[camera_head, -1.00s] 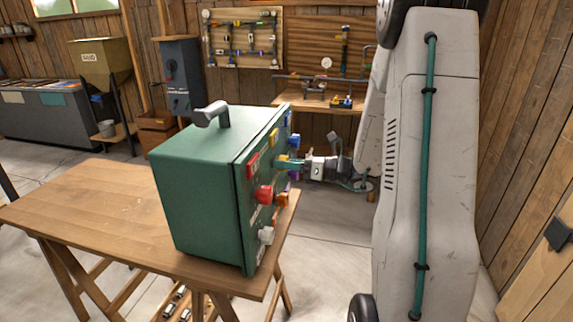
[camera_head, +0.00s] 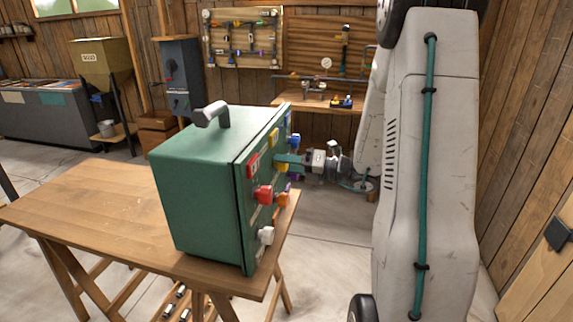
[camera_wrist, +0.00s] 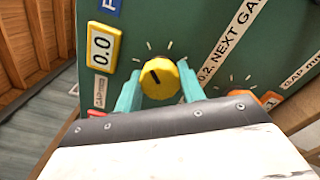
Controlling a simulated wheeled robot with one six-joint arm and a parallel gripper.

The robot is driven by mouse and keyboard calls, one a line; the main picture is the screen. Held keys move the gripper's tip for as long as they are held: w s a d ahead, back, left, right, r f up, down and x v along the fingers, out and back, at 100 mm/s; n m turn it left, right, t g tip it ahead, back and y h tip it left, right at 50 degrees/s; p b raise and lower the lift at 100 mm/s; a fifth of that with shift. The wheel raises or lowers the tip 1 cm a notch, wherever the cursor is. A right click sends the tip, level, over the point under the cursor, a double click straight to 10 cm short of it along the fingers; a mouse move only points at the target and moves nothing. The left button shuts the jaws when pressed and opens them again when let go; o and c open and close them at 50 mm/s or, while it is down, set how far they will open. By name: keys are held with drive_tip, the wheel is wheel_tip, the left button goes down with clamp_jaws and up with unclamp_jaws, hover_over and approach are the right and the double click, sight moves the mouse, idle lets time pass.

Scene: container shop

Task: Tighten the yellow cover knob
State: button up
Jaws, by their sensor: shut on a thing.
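The yellow cover knob (camera_wrist: 163,80) is on the green panel, with a dark pointer mark on its face. In the wrist view my gripper (camera_wrist: 160,87) has one teal finger on each side of the knob and is shut on it. In the head view the green box (camera_head: 202,190) stands on a wooden table, with its panel facing right. There my gripper (camera_head: 291,158) reaches the panel from the right, and its fingers mostly hide the yellow knob. A yellow-framed display (camera_wrist: 102,47) beside the knob reads 0.0.
A red knob (camera_head: 264,194), a white knob (camera_head: 266,235) and an orange knob (camera_head: 283,199) share the panel. An orange knob (camera_wrist: 240,96) is close right of my fingers in the wrist view. The wooden table (camera_head: 110,215) has free room left of the box.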

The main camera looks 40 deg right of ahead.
idle(0.3)
drive_tip(key=o, duration=1)
drive_tip(key=v, duration=0.7)
drive_tip(key=shift+s+d, duration=0.25)
drive_tip(key=shift+s, duration=0.1)
